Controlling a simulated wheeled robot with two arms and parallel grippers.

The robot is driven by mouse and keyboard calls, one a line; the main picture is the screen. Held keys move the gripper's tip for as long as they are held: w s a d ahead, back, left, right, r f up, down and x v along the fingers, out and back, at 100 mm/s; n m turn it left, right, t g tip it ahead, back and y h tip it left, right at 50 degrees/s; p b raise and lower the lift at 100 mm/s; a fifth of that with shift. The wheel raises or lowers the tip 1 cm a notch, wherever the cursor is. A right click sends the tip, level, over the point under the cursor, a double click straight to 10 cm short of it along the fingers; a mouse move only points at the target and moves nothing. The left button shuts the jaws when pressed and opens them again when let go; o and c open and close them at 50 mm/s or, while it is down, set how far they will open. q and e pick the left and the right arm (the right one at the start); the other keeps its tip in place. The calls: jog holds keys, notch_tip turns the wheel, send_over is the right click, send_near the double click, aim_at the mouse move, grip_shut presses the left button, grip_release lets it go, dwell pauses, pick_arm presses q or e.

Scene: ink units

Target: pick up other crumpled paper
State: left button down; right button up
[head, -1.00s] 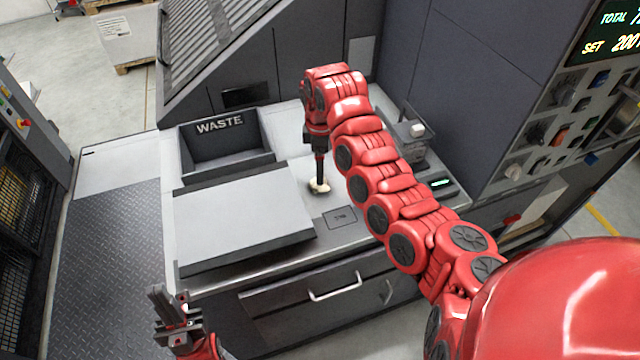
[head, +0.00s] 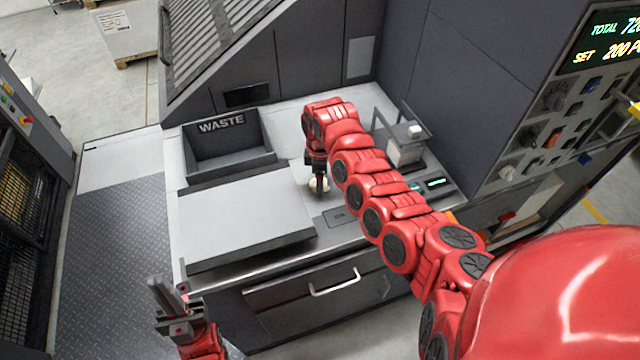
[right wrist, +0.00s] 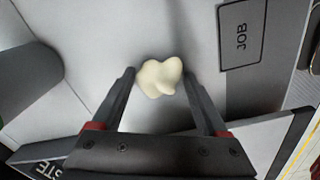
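The crumpled paper (head: 318,184) is a small cream lump on the grey worktop, right of the grey lid panel. In the right wrist view the crumpled paper (right wrist: 159,77) lies between the fingertips of my right gripper (right wrist: 161,72).
The open WASTE bin (head: 228,150) stands at the back left of the worktop and looks empty. A flat grey panel (head: 245,215) lies in front of it. A clear-sided device (head: 405,152) stands to the right. The JOB plate (right wrist: 241,33) is near the paper.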

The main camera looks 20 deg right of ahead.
jog(key=c, duration=1)
jog(key=shift+r, duration=0.1)
